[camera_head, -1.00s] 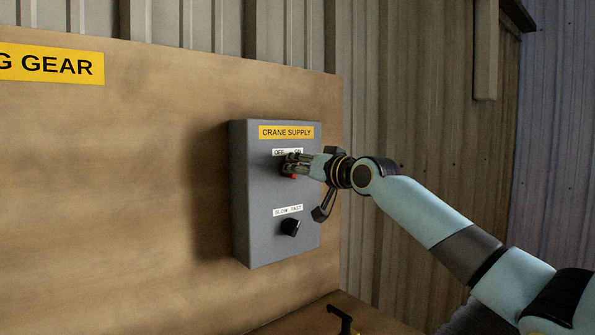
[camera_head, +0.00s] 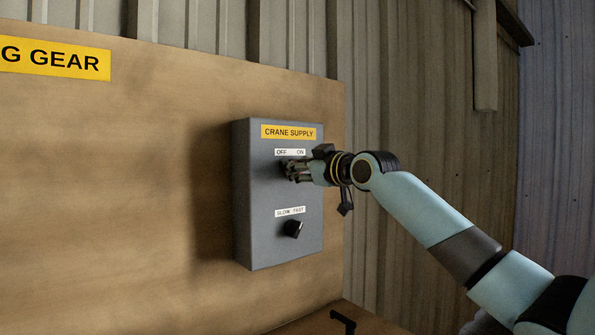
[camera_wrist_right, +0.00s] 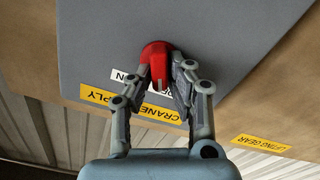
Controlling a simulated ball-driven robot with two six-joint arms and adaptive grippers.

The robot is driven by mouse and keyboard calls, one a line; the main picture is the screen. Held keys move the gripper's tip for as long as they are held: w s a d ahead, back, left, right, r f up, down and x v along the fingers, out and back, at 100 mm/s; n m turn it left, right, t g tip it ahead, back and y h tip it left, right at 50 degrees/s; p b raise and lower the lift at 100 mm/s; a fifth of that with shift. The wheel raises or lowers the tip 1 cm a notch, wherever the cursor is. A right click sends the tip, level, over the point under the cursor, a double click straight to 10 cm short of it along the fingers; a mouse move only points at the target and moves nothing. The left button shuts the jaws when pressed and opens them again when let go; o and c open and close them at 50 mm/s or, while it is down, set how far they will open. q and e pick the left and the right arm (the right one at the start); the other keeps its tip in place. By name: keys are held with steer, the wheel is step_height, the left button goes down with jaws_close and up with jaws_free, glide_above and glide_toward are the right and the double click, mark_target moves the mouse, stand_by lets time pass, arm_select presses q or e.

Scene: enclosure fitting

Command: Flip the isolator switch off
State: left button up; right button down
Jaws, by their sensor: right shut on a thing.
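The grey switch box (camera_head: 252,222), labelled CRANE SUPPLY, is fixed to the wooden board. Its upper white label (camera_head: 290,152) reads OFF at left and ON at right. The red isolator knob (camera_wrist_right: 157,58) sits below that label and shows in the right wrist view with a pale line on it; in the head view it is hidden by the fingers. My right gripper (camera_head: 286,168) is shut on the knob, one finger on each side, as the right wrist view also shows (camera_wrist_right: 161,80). I cannot tell which label the knob points at. My left gripper is not in view.
A black SLOW/FAST knob (camera_head: 292,229) sits lower on the same box, under its own label (camera_head: 290,212). A yellow LIFTING GEAR sign (camera_wrist_right: 260,144) is on the wooden board (camera_head: 120,200). A black bracket-like piece (camera_head: 343,322) stands at the bottom edge.

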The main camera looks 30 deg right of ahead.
steer(key=shift+n, duration=0.5)
steer(key=c, duration=1.3)
jaws_free()
steer(key=shift+s+d, duration=0.2)
steer(key=shift+s, duration=2.8)
steer(key=shift+s+d, duration=0.2)
steer(key=shift+s, duration=2.8)
steer(key=shift+f, duration=0.1)
